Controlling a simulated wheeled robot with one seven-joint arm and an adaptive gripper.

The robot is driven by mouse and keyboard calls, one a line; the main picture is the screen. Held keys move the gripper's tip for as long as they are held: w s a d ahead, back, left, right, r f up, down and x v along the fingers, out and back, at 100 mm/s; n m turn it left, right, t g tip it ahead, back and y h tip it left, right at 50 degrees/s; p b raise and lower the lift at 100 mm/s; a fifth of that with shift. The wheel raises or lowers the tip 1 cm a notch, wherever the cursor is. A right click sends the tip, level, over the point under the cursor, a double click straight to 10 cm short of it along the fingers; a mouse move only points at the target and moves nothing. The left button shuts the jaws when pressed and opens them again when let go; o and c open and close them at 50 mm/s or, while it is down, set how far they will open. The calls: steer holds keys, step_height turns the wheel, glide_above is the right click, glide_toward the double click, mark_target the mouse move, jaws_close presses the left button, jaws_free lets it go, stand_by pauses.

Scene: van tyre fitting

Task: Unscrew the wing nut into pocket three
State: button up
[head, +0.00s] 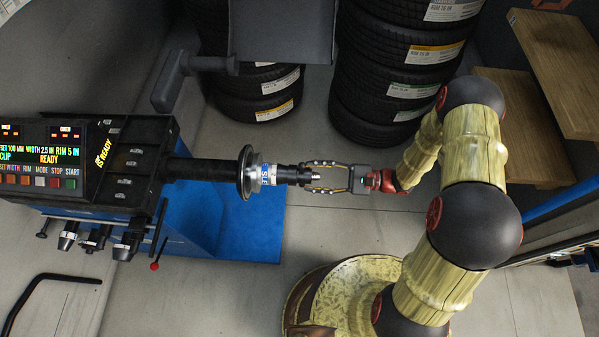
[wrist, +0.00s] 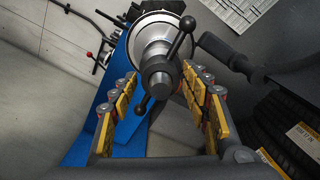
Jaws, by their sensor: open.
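In the wrist view the wing nut (wrist: 165,55) has two ball-ended arms, one pointing up right and one down left. The threaded shaft end (wrist: 158,80) points toward my wrist. My gripper (head: 309,177) is open, with its fingers on either side of the shaft end. In the wrist view its yellow-padded fingers (wrist: 158,90) flank the shaft with gaps on both sides. Dark recesses (head: 128,165) show on the balancer's top; I cannot tell which is pocket three.
The balancer's console (head: 45,155) at left reads READY. Dark cones (head: 128,245) hang at its front. A grey arm (head: 190,67) and dark hood (head: 282,30) stand behind the shaft. Tyre stacks (head: 395,70) are at the back.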

steer(key=m+p, duration=0.3)
steer(key=m, duration=0.3)
steer(key=shift+m, duration=0.3)
steer(key=shift+r+p, duration=0.1)
steer(key=shift+p, duration=0.25)
steer(key=shift+c, duration=1.4)
